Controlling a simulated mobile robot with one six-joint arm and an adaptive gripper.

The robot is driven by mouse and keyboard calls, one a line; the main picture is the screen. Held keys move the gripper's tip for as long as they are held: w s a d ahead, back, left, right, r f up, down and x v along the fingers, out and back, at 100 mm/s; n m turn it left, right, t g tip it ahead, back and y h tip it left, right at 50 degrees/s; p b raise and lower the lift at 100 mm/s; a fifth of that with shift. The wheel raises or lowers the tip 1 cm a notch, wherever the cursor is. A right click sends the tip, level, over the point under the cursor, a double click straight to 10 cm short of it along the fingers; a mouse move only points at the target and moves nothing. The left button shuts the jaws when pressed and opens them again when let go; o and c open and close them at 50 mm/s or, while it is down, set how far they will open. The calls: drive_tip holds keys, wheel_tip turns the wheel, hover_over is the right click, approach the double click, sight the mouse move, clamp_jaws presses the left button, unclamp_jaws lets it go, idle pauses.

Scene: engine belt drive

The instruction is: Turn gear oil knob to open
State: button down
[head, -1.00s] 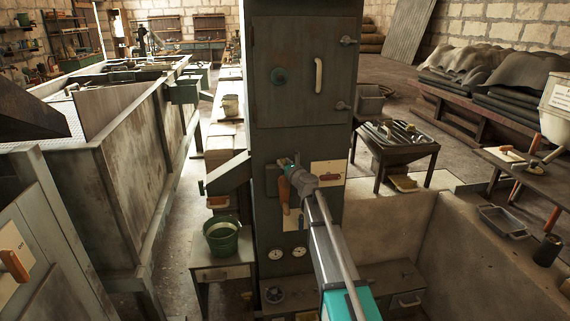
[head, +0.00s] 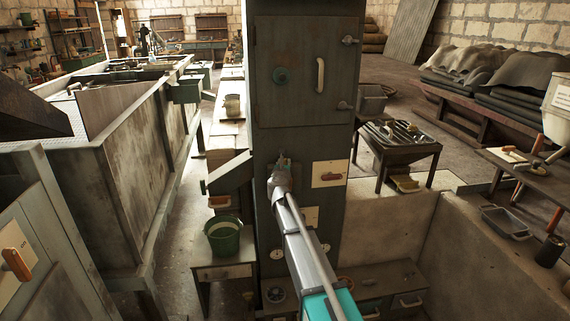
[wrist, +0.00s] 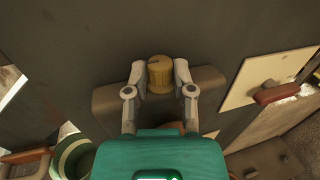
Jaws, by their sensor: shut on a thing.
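A ribbed yellow-brown knob (wrist: 160,74) sticks out from the dark metal cabinet (head: 300,140) in the wrist view; a dark mark shows on its top. I take it to be the gear oil knob, but no label on it can be read. My gripper (wrist: 160,78) has one finger on each side of the knob and is closed on it. In the head view my gripper (head: 282,163) is against the cabinet front, and my arm hides the knob. Whether the knob has turned cannot be told.
A red-brown handle on a cream plate (head: 330,174) is close on the right of my gripper. Gauges sit lower on the cabinet. A green bucket (head: 223,237) stands at lower left, beside a sloped grey chute (head: 230,173).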

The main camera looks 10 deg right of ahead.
idle(0.4)
drive_tip(key=shift+c, duration=2.3)
unclamp_jaws()
drive_tip(key=shift+s, duration=0.1)
drive_tip(key=v, duration=1.2)
drive_tip(key=shift+a, duration=0.1)
